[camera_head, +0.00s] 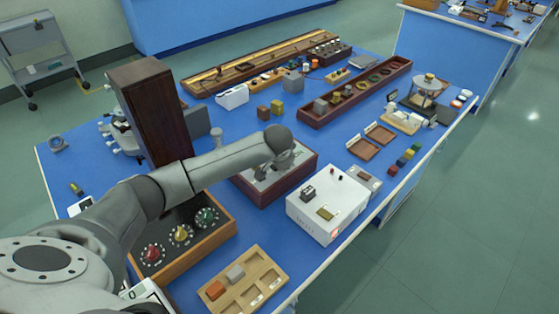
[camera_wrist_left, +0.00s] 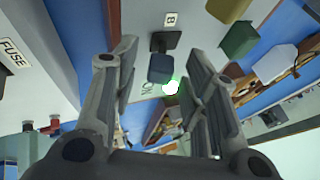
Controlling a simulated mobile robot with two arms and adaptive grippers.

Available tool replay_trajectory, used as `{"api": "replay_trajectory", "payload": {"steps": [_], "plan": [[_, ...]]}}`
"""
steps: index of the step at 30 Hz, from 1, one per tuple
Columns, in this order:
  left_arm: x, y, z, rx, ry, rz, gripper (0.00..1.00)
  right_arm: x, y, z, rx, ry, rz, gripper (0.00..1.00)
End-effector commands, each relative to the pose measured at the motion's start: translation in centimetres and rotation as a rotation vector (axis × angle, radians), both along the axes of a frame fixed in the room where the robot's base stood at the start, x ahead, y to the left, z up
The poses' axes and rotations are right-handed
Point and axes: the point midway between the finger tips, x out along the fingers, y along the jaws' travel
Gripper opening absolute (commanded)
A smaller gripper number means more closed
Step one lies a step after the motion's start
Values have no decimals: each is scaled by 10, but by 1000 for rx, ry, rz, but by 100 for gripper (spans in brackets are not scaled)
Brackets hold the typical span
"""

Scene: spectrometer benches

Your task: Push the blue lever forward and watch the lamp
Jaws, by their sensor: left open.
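In the wrist view a small lever with a blue-grey cap (camera_wrist_left: 160,68) stands on a light panel (camera_wrist_left: 140,18), by a label "B". A lamp (camera_wrist_left: 172,86) beside it glows white with a green rim, near the letters "ON". My left gripper (camera_wrist_left: 160,105) is open, its fingers on either side of the lever's line; I cannot tell whether they touch it. In the head view my left gripper (camera_head: 285,162) points down over a wood-framed box (camera_head: 275,196). The lever is hidden there by my arm. My right gripper is in neither view.
A white instrument box (camera_head: 328,207) stands just right of the wood-framed box. A knob panel (camera_head: 182,238) and a wooden tray (camera_head: 240,288) lie nearer. A tall dark cabinet (camera_head: 150,110) stands left. In the wrist view green (camera_wrist_left: 240,40) and yellow pieces sit beside the lever.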

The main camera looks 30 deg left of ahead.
Motion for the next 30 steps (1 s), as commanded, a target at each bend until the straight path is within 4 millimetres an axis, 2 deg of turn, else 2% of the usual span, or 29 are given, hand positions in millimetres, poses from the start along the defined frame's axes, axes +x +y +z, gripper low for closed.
{"api": "replay_trajectory", "payload": {"steps": [2, 10, 20, 30], "plan": [[0, 0, 0, 0, 0, 0, 36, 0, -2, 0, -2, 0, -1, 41], [0, 0, 0, 0, 0, 0, 1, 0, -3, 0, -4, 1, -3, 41], [0, 2, 2, -32, 13, 1, 0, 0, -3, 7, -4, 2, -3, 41], [5, 15, 8, -236, 82, 6, 0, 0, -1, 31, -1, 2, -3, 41]]}}
